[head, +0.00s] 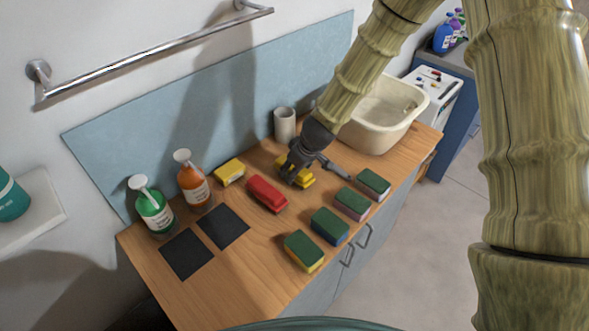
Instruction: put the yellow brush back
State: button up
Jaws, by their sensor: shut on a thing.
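My gripper (297,178) is at the middle of the wooden counter, pointing down, shut on a yellow brush (307,181). The gripper hides much of the brush. I cannot tell whether it touches the counter or is slightly above it. A red brush (266,193) lies just left of it. Another yellow item (229,172), brush-like or a sponge, lies further left near the back panel. Two dark square mats (186,254) (223,227) lie bare at the left of the counter.
Several green-topped sponges (304,250) line the front edge. A green bottle (154,213) and an orange bottle (194,187) stand at the back left. A pale cup (285,125) and a cream basin (386,122) stand behind my gripper. The wooden counter (235,283) is clear at the front left.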

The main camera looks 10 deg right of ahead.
jog(key=shift+w+f, duration=0.1)
jog(key=shift+f, duration=0.05)
jog(key=o, duration=1.1)
jog(key=shift+c, duration=0.2)
jog(key=shift+b+v, duration=1.15)
jog(key=shift+v, duration=4.95)
